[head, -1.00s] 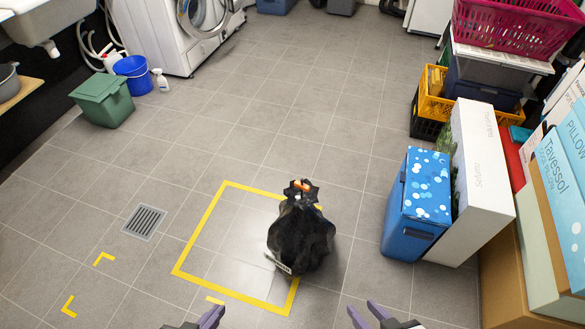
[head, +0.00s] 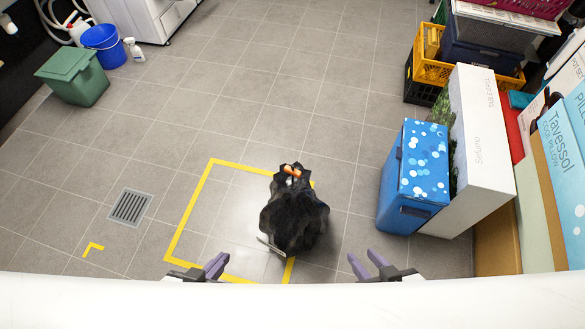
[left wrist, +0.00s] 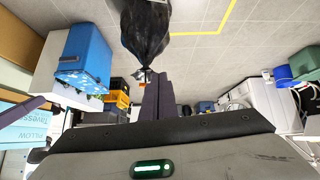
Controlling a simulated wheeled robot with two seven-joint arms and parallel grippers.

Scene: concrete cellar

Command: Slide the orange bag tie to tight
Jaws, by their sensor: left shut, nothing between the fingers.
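A black bag (head: 294,218) stands on the tiled floor, across the right side of a yellow taped square. The orange tie (head: 291,170) is around its gathered neck, below short flared black ends. How tight it is cannot be seen. My left gripper (head: 219,263) is shut and empty, at the front left of the bag and apart from it. My right gripper (head: 367,262) is open and empty, at the front right of the bag. In the left wrist view the bag (left wrist: 141,30) hangs upside down beyond the shut left fingers (left wrist: 157,80).
A blue dotted box (head: 415,175) and a white carton (head: 480,150) stand right of the bag. A green bin (head: 75,75) and blue bucket (head: 103,45) are at the back left. A drain grate (head: 130,206) lies left of the square. The floor behind the bag is clear.

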